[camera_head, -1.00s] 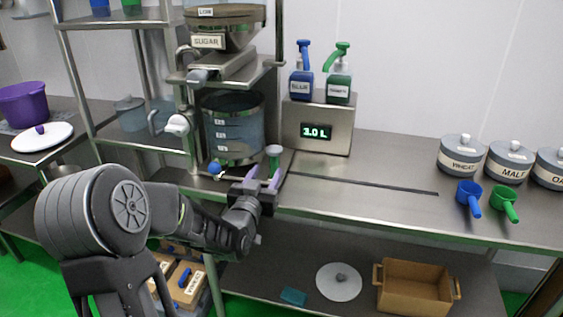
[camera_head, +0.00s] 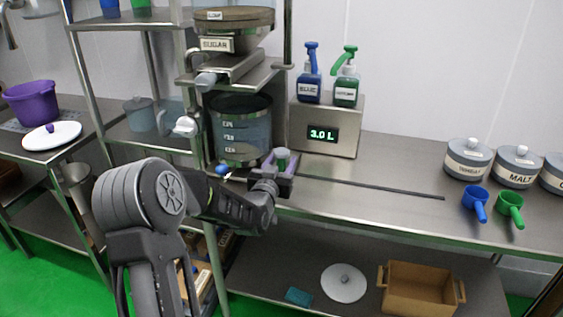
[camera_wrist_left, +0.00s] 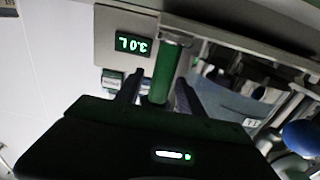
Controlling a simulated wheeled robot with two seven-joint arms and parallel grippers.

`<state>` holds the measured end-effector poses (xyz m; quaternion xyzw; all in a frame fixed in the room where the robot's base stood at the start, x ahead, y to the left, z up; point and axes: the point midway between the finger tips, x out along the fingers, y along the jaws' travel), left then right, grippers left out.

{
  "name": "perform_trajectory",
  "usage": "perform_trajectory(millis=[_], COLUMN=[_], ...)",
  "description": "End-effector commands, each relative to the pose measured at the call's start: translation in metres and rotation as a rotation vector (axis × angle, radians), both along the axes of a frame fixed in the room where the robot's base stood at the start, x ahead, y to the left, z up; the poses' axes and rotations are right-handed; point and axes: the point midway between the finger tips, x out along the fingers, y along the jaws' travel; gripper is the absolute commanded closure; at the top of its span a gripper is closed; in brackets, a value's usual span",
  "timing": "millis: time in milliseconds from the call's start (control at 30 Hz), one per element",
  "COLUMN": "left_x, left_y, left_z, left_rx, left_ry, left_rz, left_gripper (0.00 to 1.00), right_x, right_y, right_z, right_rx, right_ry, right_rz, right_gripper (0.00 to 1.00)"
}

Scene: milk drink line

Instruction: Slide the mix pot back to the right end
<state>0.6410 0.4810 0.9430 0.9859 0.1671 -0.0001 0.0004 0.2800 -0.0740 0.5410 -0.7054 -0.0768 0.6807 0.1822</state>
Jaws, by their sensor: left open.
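The mix pot (camera_head: 242,130) is a clear, blue-grey pot with level marks. It stands under the sugar hopper, at the left end of a dark slot (camera_head: 370,187) in the steel counter. A green upright handle (camera_head: 283,153) stands at its front right; it also shows in the wrist view (camera_wrist_left: 165,70). My left gripper (camera_head: 280,162) is open, its fingers on either side of the green handle. In the wrist view the left gripper's fingers (camera_wrist_left: 158,95) flank the handle with visible gaps. My right gripper is not in view.
A display box (camera_head: 325,128) reading 3.0 L stands behind, with blue and green pump bottles on top. A blue knob (camera_head: 222,170) is at the pot's front left. Labelled canisters (camera_head: 468,160) and a blue scoop (camera_head: 475,200) stand at right. The counter along the slot is clear.

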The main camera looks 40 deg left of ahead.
Motion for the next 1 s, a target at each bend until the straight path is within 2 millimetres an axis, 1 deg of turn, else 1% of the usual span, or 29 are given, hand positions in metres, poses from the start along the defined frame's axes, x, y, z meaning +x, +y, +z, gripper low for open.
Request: perform_trajectory(millis=[100, 667, 1000], left_x=[-0.0002, -0.0005, -0.0005], left_y=[-0.0001, -0.0001, -0.0001], left_z=[0.0000, 0.0001, 0.0001], left_rx=[0.000, 0.000, 0.000], left_ry=[0.000, 0.000, 0.000], left_rz=[0.000, 0.000, 0.000], left_gripper=[0.55, 1.00, 1.00], right_x=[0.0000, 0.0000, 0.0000], right_y=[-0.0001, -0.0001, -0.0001], right_z=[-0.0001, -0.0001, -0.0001], right_rx=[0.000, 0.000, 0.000], right_ry=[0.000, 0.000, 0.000], right_rz=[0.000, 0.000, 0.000], right_gripper=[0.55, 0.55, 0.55])
